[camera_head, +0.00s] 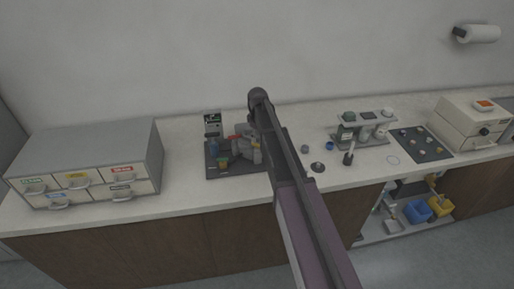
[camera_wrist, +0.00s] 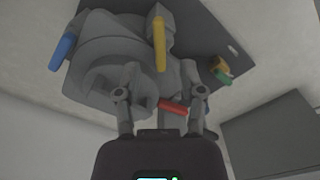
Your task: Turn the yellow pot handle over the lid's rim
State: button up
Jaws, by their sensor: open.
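The grey press (camera_head: 218,160) stands on a dark base plate on the counter, partly hidden by my arm in the head view. In the wrist view its round grey body (camera_wrist: 105,50) fills the upper left. The yellow handle (camera_wrist: 159,44) is a slim bar running up the picture, beside the round grey part. My gripper (camera_wrist: 160,72) is open, its two fingertips left and right of the yellow handle's lower end in the picture. I cannot tell whether they touch it. Which grey part is the lid's rim is unclear.
A blue handle (camera_wrist: 62,52), a red handle (camera_wrist: 173,107) and a yellow-green piece (camera_wrist: 221,70) are close around the gripper. A drawer cabinet (camera_head: 85,160) stands left. A small rack (camera_head: 362,128) and dark mat (camera_head: 425,144) stand right. The counter between cabinet and press is clear.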

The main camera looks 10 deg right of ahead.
aim_at(257, 144)
jog(key=shift+f+b, duration=1.6)
jog(key=shift+f, duration=0.35)
grip_shut()
